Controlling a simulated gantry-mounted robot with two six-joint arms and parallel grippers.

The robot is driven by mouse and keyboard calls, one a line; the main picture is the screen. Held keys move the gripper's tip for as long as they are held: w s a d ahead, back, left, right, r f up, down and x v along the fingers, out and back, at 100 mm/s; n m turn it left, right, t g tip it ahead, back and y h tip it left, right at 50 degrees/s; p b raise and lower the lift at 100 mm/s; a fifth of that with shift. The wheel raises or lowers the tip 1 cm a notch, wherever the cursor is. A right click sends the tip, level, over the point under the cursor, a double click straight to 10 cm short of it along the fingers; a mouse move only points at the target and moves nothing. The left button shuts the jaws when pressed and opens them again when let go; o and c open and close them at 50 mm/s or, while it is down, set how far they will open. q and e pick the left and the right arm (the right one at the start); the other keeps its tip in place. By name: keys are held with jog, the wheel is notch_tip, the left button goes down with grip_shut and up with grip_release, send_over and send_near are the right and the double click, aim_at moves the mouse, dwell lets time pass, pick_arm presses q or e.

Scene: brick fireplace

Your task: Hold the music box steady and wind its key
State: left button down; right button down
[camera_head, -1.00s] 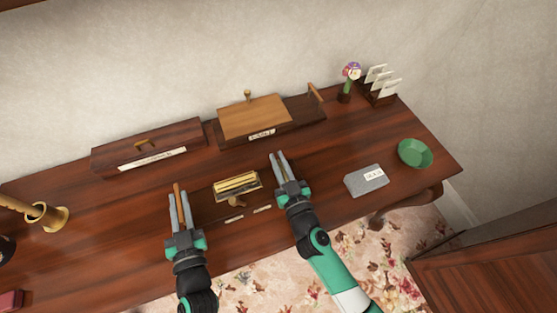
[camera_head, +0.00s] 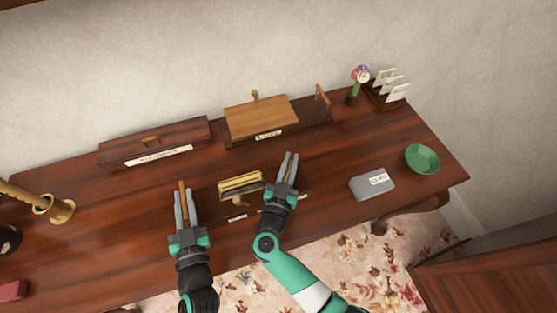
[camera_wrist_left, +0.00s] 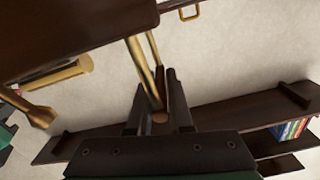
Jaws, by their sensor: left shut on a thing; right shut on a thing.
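My left gripper (camera_head: 182,190) is left of the box, shut on a thin brown-and-brass rod (camera_head: 183,203); the rod (camera_wrist_left: 146,75) also shows in the left wrist view. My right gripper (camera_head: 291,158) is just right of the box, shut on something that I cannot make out. Neither set of fingertips visibly touches the box.
On the desk (camera_head: 330,155), a dark wooden case (camera_head: 155,140) and a lighter-lidded box (camera_head: 260,117) stand behind. A grey block (camera_head: 371,185) and green bowl (camera_head: 422,158) are right. A brass vessel (camera_head: 57,208) is far left. A flower vase (camera_head: 356,90) stands near a letter rack (camera_head: 388,92).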

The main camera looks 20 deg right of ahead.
jog(key=shift+s+d+f+m+g+h, duration=0.1)
jog(key=shift+m+g+h, duration=0.5)
jog(key=shift+h, duration=0.15)
jog(key=shift+s+d+f+m+g+h, duration=0.1)
jog(key=shift+m+g+h, duration=0.45)
jog(key=shift+h, duration=0.2)
jog(key=shift+r+g, duration=0.1)
jog(key=shift+g, duration=0.15)
jog(key=c, duration=0.9)
grip_release()
jog(key=shift+s, duration=0.1)
jog(key=shift+r, duration=0.1)
jog(key=v, duration=0.7)
jog(key=shift+s+a, duration=0.15)
jog(key=shift+o, duration=0.3)
